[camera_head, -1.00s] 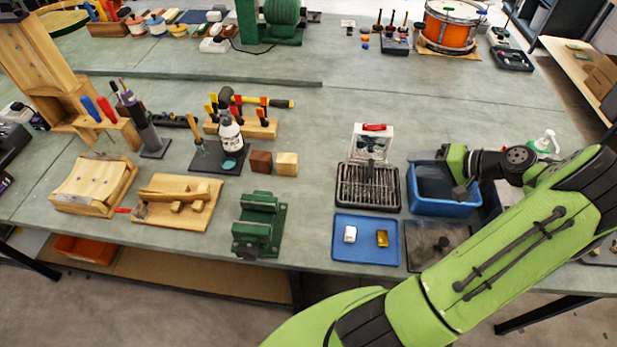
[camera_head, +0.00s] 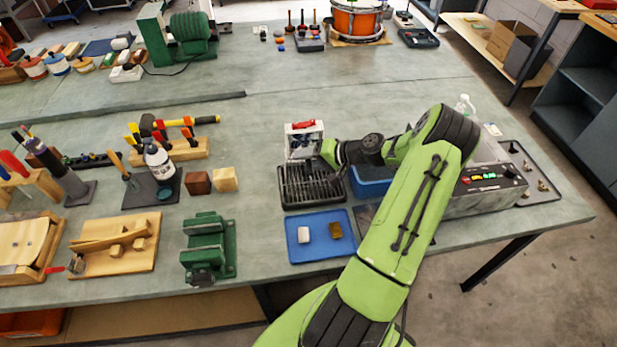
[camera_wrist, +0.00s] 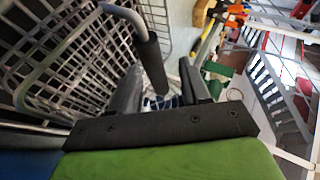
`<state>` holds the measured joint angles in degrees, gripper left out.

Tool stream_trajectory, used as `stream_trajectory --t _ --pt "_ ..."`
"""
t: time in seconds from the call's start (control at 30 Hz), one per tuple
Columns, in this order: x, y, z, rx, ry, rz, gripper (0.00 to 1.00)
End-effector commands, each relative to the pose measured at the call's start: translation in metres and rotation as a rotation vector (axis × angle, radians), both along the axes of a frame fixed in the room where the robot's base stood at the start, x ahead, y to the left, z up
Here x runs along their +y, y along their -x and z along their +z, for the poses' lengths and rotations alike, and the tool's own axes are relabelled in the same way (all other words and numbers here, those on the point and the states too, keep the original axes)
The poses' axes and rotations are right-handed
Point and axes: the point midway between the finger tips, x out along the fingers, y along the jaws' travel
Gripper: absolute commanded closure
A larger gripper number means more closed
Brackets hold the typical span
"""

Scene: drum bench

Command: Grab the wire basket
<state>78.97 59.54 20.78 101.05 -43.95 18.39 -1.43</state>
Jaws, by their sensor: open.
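The wire basket (camera_head: 297,188) is a dark rectangular wire mesh at the middle of the bench in the head view. Its grey mesh (camera_wrist: 75,65) fills the upper left of the wrist view, with a bent metal handle carrying a black grip (camera_wrist: 152,62). My gripper (camera_head: 326,172) is over the right side of the basket in the head view. In the wrist view, my gripper's two dark fingers (camera_wrist: 158,82) are apart, and the black grip shows in the gap between them. I cannot tell whether either finger touches it.
A blue tub (camera_head: 371,188) stands right of the basket, partly hidden by my arm. A blue tray (camera_head: 318,252) with two small blocks lies in front. A white case with a red handle (camera_head: 304,142) stands behind. A green vise (camera_head: 208,248) is at left.

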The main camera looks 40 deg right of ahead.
Motion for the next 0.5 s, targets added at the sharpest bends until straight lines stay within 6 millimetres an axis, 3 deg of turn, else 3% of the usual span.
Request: stream_trajectory --t 0.17,0.5 --pt "-0.0003 -0.0004 0.0002 0.0 0.0 -0.001 0.53" --pt "-0.0004 0.0 0.0004 0.0 0.0 -0.001 1.0"
